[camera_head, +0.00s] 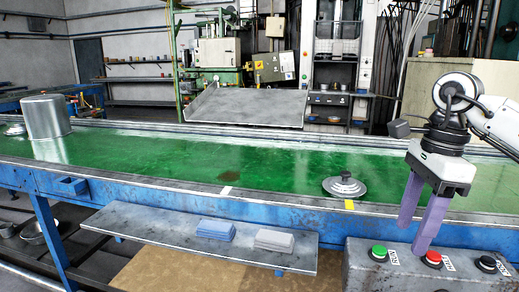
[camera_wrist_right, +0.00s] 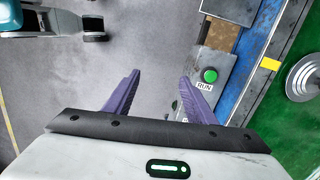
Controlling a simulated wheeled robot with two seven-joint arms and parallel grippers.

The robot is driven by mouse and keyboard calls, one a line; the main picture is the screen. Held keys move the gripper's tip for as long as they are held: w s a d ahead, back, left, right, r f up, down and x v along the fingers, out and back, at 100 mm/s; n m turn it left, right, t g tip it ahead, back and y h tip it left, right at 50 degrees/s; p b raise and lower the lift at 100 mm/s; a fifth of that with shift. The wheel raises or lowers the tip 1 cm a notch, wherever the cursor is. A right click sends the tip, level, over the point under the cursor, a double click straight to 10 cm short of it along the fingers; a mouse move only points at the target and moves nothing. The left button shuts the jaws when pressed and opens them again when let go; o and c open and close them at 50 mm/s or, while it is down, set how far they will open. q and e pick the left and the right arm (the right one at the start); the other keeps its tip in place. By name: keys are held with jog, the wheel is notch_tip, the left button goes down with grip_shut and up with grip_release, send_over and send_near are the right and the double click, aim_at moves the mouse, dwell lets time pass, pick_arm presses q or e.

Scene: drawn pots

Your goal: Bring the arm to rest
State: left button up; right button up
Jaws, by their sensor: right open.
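My right gripper (camera_head: 419,235) has purple fingers that point down and stand apart with nothing between them. In the head view it hangs in front of the conveyor, above the grey button box (camera_head: 358,270). In the wrist view the fingers of my right gripper (camera_wrist_right: 160,88) are spread over grey floor, and the green RUN button (camera_wrist_right: 209,75) shows beside the right finger. My left gripper is not in view.
A green conveyor (camera_head: 250,165) with a blue frame runs across. A metal pot (camera_head: 48,117) stands at its left end, and a round lid (camera_head: 344,186) lies near its front edge. A lower shelf (camera_head: 170,230) holds blue and grey stacks. Red (camera_head: 433,257) and black buttons sit on the box.

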jog(key=s+a+f+g+y, duration=0.1)
jog(key=a+f+y, duration=0.3)
jog(key=a, duration=0.5)
jog(key=s+a+f+g+y, duration=0.1)
jog(key=a+f+y, duration=0.3)
jog(key=a, duration=0.6)
jog(key=s+a+r+m+t+y, duration=0.1)
jog(key=s+a+m+t+y, duration=0.2)
jog(key=a+m+y, duration=0.9)
jog(key=w+d+f+m+t+h, duration=0.1)
jog(key=d+f+m+t+h, duration=0.6)
jog(key=m, duration=0.7)
jog(key=w+d+f+m+t+h, duration=0.2)
jog(key=d+f+m+t+h, duration=0.25)
jog(key=f+m+t, duration=0.7)
jog(key=s+d+f+m+g+h, duration=0.3)
jog(key=s+d+f+m+g, duration=0.1)
jog(key=s+f, duration=0.5)
jog(key=s+d+f+m+g+h, duration=0.4)
jog(key=s+f+m+g, duration=0.3)
jog(key=s+f+m, duration=0.2)
jog(key=shift+s+f, duration=0.4)
jog(key=shift+s, duration=0.25)
